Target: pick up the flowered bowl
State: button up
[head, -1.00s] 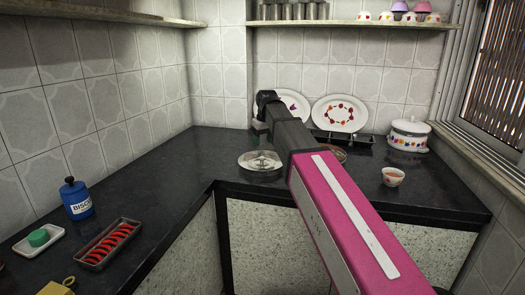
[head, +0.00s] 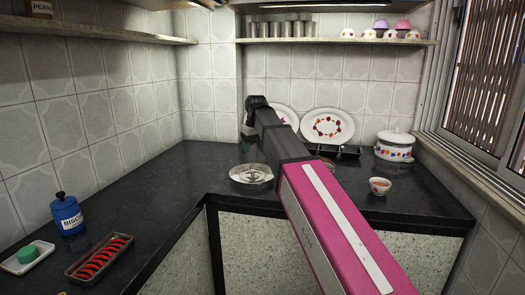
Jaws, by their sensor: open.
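A small white flowered bowl (head: 380,187) stands upright on the dark counter, right of my arm and near the counter's front edge. It holds something brownish. Similar flowered bowls (head: 368,35) stand on the high shelf at the back. My arm crosses the view from the lower right to the back. My gripper (head: 247,133) is at its far end, near the back wall, small and mostly hidden by the wrist. It is open, well left of and beyond the counter bowl, and not touching it.
A white flowered pot (head: 394,146) stands behind the bowl. Flowered plates (head: 328,127) lean on the back wall. A round shiny dish (head: 251,174) lies left of my arm.

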aim_at(379, 188)
jog(key=k+j, duration=0.15)
jog(key=k, duration=0.3)
jog(key=k+j, duration=0.1)
jog(key=k, duration=0.35)
